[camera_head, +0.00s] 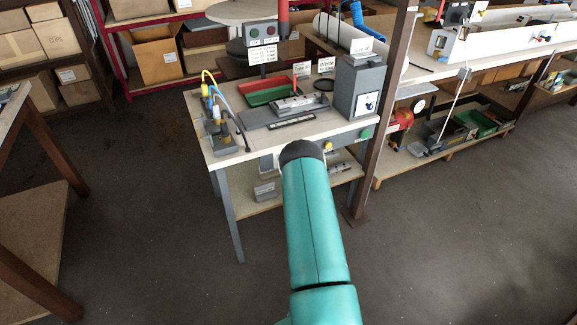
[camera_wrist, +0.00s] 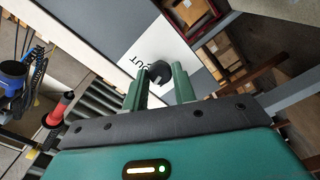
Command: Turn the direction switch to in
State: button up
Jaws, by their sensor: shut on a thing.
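The direction switch is a small black knob (camera_wrist: 158,72) in the wrist view. It stands on a white plate (camera_wrist: 143,48) marked "OUT", fixed to a grey face. My gripper (camera_wrist: 160,84) has its two green fingers on either side of the knob, closed on it. The letters of "OUT" are tilted and appear beside the knob; the rest of the plate is partly hidden by the fingers. In the head view my teal arm reaches toward the workbench (camera_head: 240,152), and my gripper is hidden there.
A grey box (camera_head: 366,78) with a white label stands at the bench's right end. A red-and-green tray (camera_head: 268,90) and a yellow-and-blue cable fixture (camera_head: 218,125) are also on the bench. A brown post (camera_head: 385,125) stands right of my arm.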

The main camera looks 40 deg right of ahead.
jog(key=n, duration=0.6)
jog(key=shift+d, duration=0.1)
dwell(0.4)
jog(key=o, duration=1)
jog(key=shift+s, duration=0.15)
jog(key=v, duration=1.3)
jog(key=shift+s+a+r, duration=0.1)
jog(key=shift+s+a, duration=0.1)
jog(key=shift+s, duration=0.1)
